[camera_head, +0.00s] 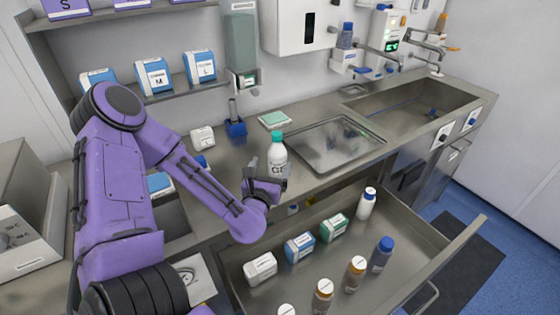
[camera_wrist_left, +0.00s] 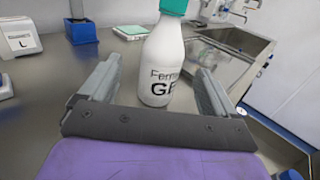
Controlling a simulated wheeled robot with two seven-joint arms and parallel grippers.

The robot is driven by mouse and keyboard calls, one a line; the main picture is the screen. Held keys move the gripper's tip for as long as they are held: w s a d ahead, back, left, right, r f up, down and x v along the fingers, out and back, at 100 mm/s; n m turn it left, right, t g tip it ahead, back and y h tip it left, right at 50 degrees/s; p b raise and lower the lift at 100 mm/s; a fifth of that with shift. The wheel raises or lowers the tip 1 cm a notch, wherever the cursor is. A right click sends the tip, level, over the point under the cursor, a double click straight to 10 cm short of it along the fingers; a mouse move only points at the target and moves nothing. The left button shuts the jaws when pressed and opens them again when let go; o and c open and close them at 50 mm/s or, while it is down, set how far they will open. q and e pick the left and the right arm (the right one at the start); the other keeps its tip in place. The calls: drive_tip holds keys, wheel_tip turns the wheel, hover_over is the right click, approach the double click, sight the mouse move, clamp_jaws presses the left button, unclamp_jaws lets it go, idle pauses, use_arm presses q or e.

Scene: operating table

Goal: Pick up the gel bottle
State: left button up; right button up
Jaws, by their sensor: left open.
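The gel bottle (camera_head: 277,158) is white with a teal cap and dark lettering. It stands upright on the steel counter, left of the metal tray. It also shows in the left wrist view (camera_wrist_left: 162,65), ahead of the jaws and roughly centred between them. My left gripper (camera_head: 266,177) is open and empty, close in front of the bottle. In the left wrist view the two fingers (camera_wrist_left: 158,85) are spread, one on each side of the bottle's lower part. I cannot tell whether either finger touches it. My right gripper is not in view.
An open drawer (camera_head: 420,245) below the counter holds several bottles and small boxes. A steel tray (camera_head: 335,143) lies right of the bottle, with a sink (camera_head: 415,108) beyond. A blue holder (camera_head: 235,128) and a green-white pad (camera_head: 275,119) stand behind it. A dispenser (camera_head: 241,45) hangs above.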

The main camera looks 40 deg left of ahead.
sight(278, 151)
use_arm(q)
drive_tip(key=p+x, duration=0.1)
drive_tip(key=x, duration=0.7)
drive_tip(key=shift+w+d+f+p, duration=0.15)
drive_tip(key=shift+w+p, duration=0.1)
drive_tip(key=shift+p, duration=0.15)
drive_tip(key=shift+s, duration=0.1)
drive_tip(key=c, duration=1.4)
